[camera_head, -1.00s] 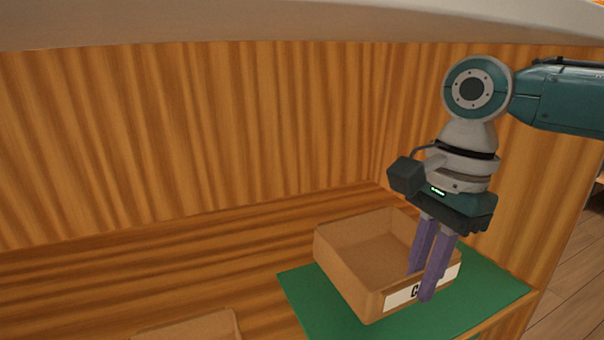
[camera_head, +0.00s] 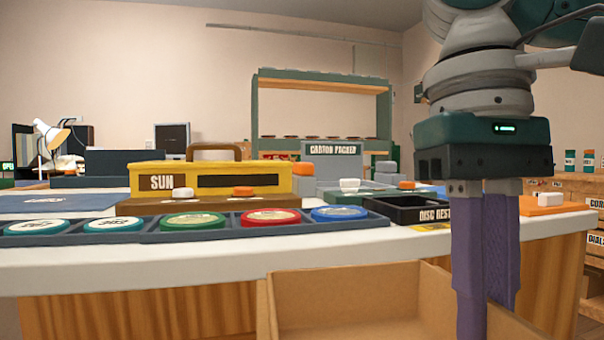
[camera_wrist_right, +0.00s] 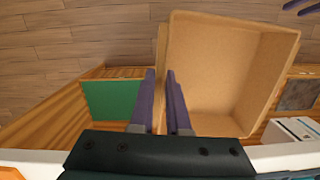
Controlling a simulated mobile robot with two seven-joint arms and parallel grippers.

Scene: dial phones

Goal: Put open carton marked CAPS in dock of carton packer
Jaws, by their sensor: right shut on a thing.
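The open brown carton (camera_head: 345,300) hangs at the bottom of the head view, in front of the white counter. It also shows in the right wrist view (camera_wrist_right: 222,65), empty inside. My right gripper (camera_head: 488,318) is shut on one carton wall, with its purple fingers on either side of it; they also show in the wrist view (camera_wrist_right: 161,75). The carton's label is not visible now. The carton packer (camera_head: 333,160) stands at the back of the counter, with its name on a grey panel. I cannot make out its dock clearly. My left gripper is not in view.
A disc tray (camera_head: 100,238) runs along the counter's front edge. A yellow SUN box (camera_head: 215,180) and a black disc-rest tray (camera_head: 405,208) stand behind it. A green mat (camera_wrist_right: 110,100) lies bare on a lower wooden shelf. Wooden floor (camera_wrist_right: 70,40) is open beyond.

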